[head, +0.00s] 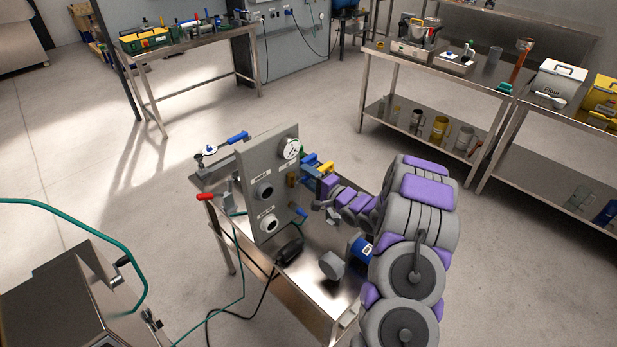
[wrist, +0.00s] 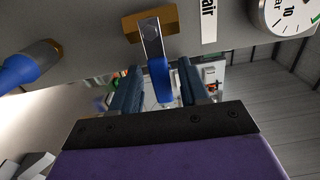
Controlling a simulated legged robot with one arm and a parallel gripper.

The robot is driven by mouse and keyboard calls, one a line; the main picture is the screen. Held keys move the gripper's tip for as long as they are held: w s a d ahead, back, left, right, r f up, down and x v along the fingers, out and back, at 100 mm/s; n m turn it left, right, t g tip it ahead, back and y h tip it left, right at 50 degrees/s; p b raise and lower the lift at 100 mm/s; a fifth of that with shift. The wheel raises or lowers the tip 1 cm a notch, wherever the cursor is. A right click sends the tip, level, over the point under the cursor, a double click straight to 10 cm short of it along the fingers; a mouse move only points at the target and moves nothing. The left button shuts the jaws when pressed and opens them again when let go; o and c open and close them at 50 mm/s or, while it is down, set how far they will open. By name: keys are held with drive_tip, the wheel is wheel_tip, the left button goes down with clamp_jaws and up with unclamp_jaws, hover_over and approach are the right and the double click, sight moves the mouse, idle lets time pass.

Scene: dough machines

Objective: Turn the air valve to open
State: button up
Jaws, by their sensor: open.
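The air valve is a brass body (wrist: 151,23) with a metal lever ending in a blue grip (wrist: 159,80). It sits on a grey panel (wrist: 85,40) beside an "air" label and a gauge. My gripper (wrist: 161,72) is open, with one dark finger on each side of the blue grip. A gap shows on both sides of the grip. In the head view the brass body (head: 292,180) is at the panel's right edge, below the gauge (head: 290,149). My arm reaches there from the right and hides the lever.
Another blue-handled part (wrist: 25,68) sticks out from the panel on the left. The panel stands on a metal table (head: 316,290) with a dark cable and a red-handled part (head: 205,197). Benches with tools stand behind, with open floor between.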

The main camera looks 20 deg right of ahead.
clamp_jaws()
